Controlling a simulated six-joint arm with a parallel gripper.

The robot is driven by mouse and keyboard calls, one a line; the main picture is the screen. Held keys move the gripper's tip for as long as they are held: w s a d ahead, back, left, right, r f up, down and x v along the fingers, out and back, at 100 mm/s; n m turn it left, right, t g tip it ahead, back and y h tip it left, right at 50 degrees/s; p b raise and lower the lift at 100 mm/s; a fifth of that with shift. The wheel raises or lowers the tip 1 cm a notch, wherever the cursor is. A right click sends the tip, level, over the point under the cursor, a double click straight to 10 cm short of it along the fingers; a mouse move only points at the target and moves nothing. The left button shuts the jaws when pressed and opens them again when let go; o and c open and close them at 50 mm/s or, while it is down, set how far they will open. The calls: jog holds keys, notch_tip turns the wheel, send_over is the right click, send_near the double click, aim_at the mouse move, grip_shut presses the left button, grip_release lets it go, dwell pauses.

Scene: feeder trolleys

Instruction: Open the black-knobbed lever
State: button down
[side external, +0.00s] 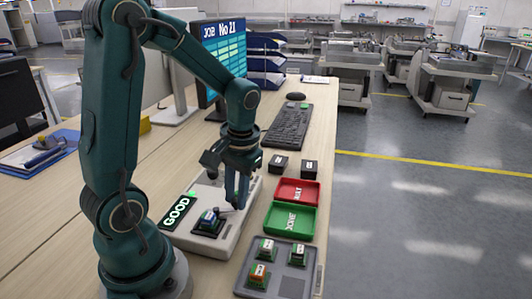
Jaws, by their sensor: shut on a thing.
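A pale grey test fixture (183,240) lies on the bench with a lit green "GOOD" display (177,211). A black socket (207,231) on it holds a small part (208,217) with blue and white on it. A thin lever (226,211) runs from the socket's right side up towards my gripper (236,202). My gripper points down over the right half of the fixture, its fingers close together on the lever's end. The black knob is hidden between the fingers, and the lever's exact angle is hard to tell.
A red tray (297,203) and a green tray (269,220) lie right of the fixture. A grey tray (254,248) with several small parts is in front. Two black blocks (279,158) (310,163), a keyboard (287,128) and a monitor (226,52) stand behind. The bench edge is at right.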

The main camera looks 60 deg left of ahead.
jog(key=c, duration=0.7)
grip_release()
jog(key=shift+w+d+r, duration=0.1)
jog(key=shift+d+r, duration=0.1)
jog(key=shift+r, duration=1.1)
jog(key=shift+w+d+r, duration=0.1)
jog(key=shift+d+r, duration=0.05)
jog(key=shift+r, duration=1.1)
